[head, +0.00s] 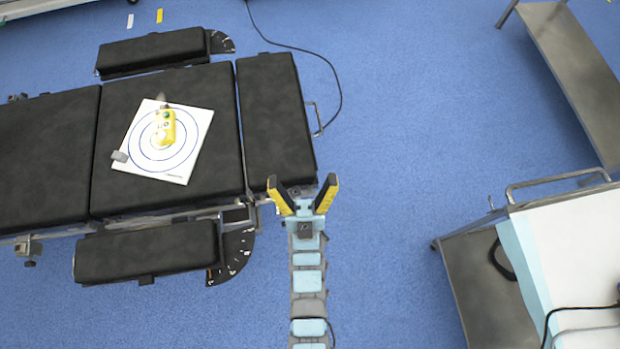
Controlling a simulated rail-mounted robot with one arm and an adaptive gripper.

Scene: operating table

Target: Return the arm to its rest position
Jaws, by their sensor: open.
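My gripper (303,188) is open and empty, with its two yellow and black fingers spread apart. In the picture it shows at the lower right corner of the operating table (170,218), and my arm comes up from the bottom edge below it. A white target sheet (190,130) with blue rings lies on the table's black middle cushion. A yellow device (166,127) is on the sheet near the rings' centre, well away from my gripper. A small grey block (120,156) is at the sheet's left edge.
A metal cart (490,290) with a white and light blue top stands at the lower right. A grey shelf (570,70) is at the upper right. Blue floor (400,130) is clear between table and cart, except for a black cable (335,75) near the top.

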